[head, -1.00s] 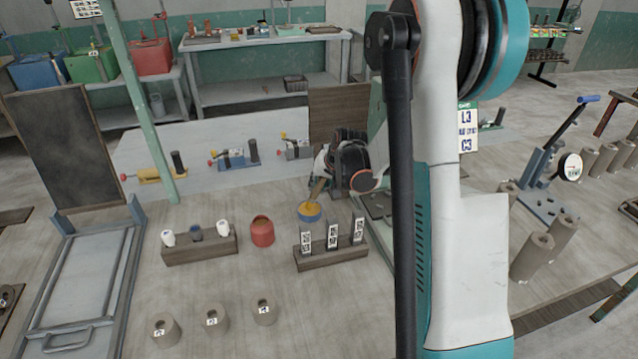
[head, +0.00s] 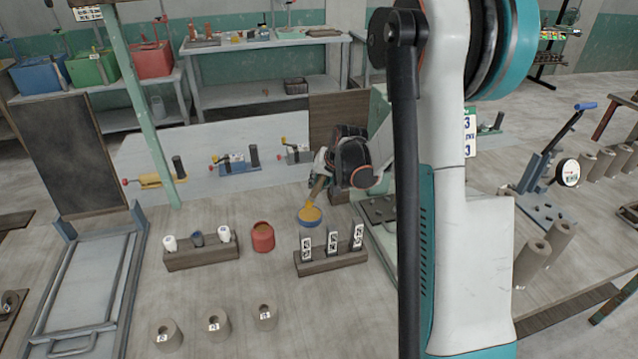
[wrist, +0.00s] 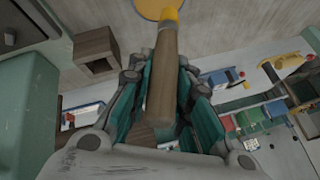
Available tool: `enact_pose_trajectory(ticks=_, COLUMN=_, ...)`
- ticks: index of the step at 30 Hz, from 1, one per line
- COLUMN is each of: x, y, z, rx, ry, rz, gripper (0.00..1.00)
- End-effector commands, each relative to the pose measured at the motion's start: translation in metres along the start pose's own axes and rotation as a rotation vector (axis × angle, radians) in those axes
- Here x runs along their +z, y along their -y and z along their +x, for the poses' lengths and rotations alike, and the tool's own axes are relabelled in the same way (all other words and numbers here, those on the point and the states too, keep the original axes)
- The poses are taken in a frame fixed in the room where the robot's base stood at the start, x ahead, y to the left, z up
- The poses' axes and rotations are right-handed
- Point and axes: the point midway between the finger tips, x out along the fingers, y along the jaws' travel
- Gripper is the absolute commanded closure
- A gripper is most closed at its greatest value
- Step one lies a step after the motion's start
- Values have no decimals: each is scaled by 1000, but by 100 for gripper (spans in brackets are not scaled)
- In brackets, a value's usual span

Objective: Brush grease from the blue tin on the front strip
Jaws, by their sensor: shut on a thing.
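The blue tin (head: 310,222), filled with yellow-orange grease, stands on the floor-like grey work surface in the head view. My gripper (head: 322,178) is just above and behind it, shut on a brush (head: 318,189) with a wooden handle that slants down to the tin. In the wrist view my gripper (wrist: 160,100) has the brush handle (wrist: 163,75) between its teal fingers. The brush's yellow end (wrist: 168,14) overlaps the grease at the top edge. I cannot tell whether its tip touches the grease. I cannot tell which thing is the front strip.
A red tin (head: 263,240) stands left of the blue one. A wooden block with labelled upright plates (head: 330,262) is close in front. Another block (head: 202,256) holds small cups. A white panel with clamps (head: 215,187) is behind.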

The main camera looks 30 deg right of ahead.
Motion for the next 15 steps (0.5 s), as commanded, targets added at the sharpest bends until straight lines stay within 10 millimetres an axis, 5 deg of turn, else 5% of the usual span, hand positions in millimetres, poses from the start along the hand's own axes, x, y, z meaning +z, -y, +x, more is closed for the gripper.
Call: enact_pose_trajectory(ticks=15, x=-16, y=13, z=-32, rx=0, ry=0, rz=0, gripper=100)
